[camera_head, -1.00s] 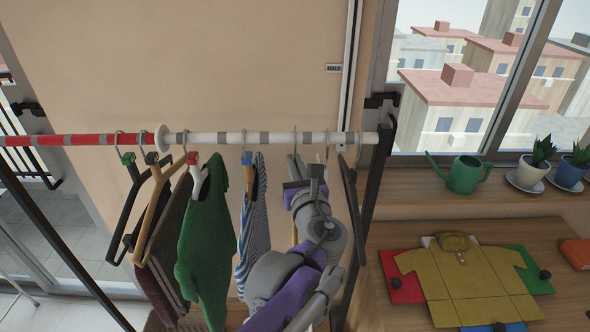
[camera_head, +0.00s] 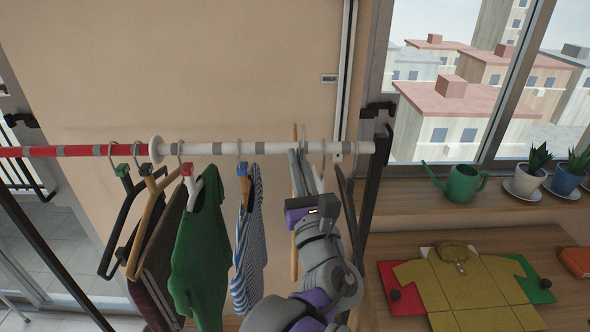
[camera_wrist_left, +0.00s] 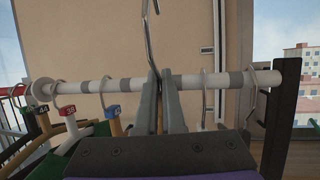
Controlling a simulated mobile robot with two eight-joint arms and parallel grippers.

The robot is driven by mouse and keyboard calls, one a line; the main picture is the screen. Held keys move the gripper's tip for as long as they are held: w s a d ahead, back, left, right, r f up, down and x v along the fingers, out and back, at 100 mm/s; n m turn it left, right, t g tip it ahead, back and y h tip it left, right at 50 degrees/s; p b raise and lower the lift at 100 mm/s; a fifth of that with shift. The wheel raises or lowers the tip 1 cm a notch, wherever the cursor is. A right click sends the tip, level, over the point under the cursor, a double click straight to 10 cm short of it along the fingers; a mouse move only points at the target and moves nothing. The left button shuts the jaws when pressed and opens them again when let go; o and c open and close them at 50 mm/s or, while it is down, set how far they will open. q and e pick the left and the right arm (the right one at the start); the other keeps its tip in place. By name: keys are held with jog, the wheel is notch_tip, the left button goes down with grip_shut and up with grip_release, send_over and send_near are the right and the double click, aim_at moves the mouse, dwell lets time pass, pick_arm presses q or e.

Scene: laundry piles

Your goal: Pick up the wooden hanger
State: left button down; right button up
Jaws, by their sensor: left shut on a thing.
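My left gripper (camera_head: 300,172) is shut on the wooden hanger (camera_head: 294,255), which shows edge-on as a thin brown upright strip in the head view. In the left wrist view the hanger's metal hook (camera_wrist_left: 149,35) rises from between the closed fingers (camera_wrist_left: 159,98), and its curve stands above the rail. The hanger's lower part is hidden in the wrist view and partly behind my arm in the head view. My right gripper is in neither view.
The red, white and grey rail (camera_head: 215,148) carries several hangers, a green garment (camera_head: 200,255) and a striped garment (camera_head: 248,250) left of my gripper. A black hanger (camera_head: 346,195) hangs close on the right. A folding table with a mustard shirt (camera_head: 465,290) stands right.

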pick_arm(q)
jog(key=s+d+r+g, duration=0.1)
jog(key=s+d+g, duration=0.1)
jog(key=s, duration=0.7)
jog(key=s+d+g, duration=0.1)
jog(key=s+g, duration=0.1)
jog(key=s, duration=0.8)
jog(key=shift+s+d+r+h, duration=0.25)
jog(key=shift+d+r+h, duration=0.1)
jog(key=shift+d+h, duration=0.05)
